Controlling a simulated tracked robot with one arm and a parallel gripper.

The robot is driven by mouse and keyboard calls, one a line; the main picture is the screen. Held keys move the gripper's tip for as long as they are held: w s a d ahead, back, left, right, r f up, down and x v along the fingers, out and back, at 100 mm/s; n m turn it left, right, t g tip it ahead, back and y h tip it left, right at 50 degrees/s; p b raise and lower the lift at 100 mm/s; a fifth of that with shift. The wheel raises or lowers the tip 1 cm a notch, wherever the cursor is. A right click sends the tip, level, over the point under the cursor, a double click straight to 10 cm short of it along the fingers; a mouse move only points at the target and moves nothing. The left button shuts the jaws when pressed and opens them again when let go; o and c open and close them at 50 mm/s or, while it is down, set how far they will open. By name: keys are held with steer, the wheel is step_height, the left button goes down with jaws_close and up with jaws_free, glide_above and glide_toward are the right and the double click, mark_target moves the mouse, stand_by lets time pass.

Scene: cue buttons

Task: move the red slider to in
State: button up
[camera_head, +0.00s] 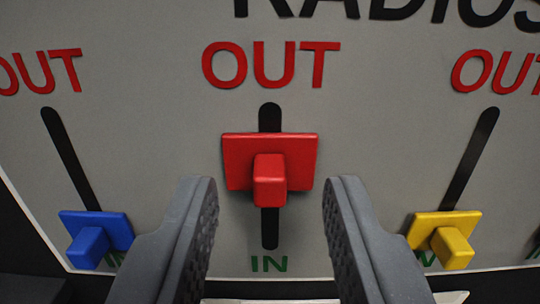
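The red slider (270,176) is a red plate with a square knob on a vertical black slot in the grey panel. It sits near the middle of the slot, with slot showing above and below it. A red OUT label (270,65) is above the slot and a green IN label (268,264) is below it. My gripper (270,205) is open, with one dark finger on each side of the red slider's lower part. In the picture the fingers are apart from the knob; the depth between them and the panel is hard to tell.
A blue slider (93,236) is at the bottom of its slot on the left. A yellow slider (446,236) is at the bottom of its slot on the right. Both partly cover their green labels and lie close to my fingers in the picture.

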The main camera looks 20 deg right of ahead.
steer(key=shift+w+d+r, duration=0.1)
steer(key=shift+w, duration=0.4)
jaws_close()
steer(key=shift+f+b, duration=1.25)
steer(key=shift+f, duration=1.3)
jaws_free()
steer(key=shift+s, duration=0.1)
steer(key=b+v, duration=0.2)
steer(key=v, duration=1.1)
steer(key=shift+s, duration=0.3)
